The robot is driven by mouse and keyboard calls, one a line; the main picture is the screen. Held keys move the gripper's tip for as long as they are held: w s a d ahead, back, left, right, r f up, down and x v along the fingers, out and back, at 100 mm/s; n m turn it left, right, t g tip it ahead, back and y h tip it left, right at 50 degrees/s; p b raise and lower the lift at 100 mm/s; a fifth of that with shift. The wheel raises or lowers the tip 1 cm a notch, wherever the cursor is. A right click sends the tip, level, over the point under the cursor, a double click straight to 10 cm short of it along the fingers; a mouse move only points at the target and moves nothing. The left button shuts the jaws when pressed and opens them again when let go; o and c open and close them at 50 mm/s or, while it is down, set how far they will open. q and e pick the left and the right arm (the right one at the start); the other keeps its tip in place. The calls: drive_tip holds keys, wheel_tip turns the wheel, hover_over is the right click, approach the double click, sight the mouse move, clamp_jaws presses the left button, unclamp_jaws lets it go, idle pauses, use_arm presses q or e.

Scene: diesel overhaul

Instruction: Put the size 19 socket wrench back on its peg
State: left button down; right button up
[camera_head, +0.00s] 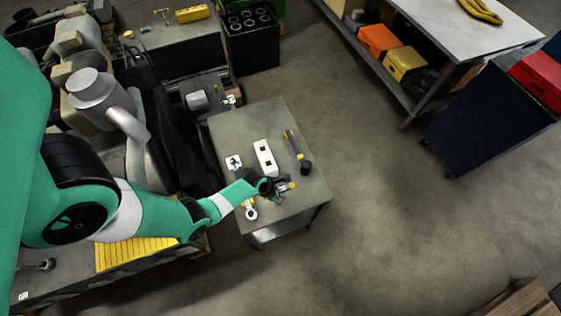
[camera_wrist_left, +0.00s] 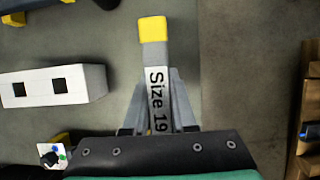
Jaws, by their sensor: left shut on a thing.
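My left gripper (camera_head: 270,187) is over the near part of the small grey table (camera_head: 235,125). In the left wrist view its fingers (camera_wrist_left: 158,112) are closed around the size 19 socket wrench (camera_wrist_left: 154,62). In the head view the wrench shows only as a small piece beside the gripper. I cannot make out the peg for it. My right gripper is not in view.
A white block (camera_head: 264,158) with two square holes lies on the table, also in the wrist view (camera_wrist_left: 50,86). A yellow-handled tool with a black head (camera_head: 299,151) lies beside it. A wooden rack (camera_wrist_left: 308,125) is at the wrist view's right. Open floor surrounds the table's right side.

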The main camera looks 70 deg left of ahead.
use_arm(q)
drive_tip(key=shift+f+b, duration=0.4)
drive_tip(key=shift+f, duration=0.15)
drive_tip(key=shift+c, duration=0.4)
unclamp_jaws()
drive_tip(key=shift+r, duration=0.1)
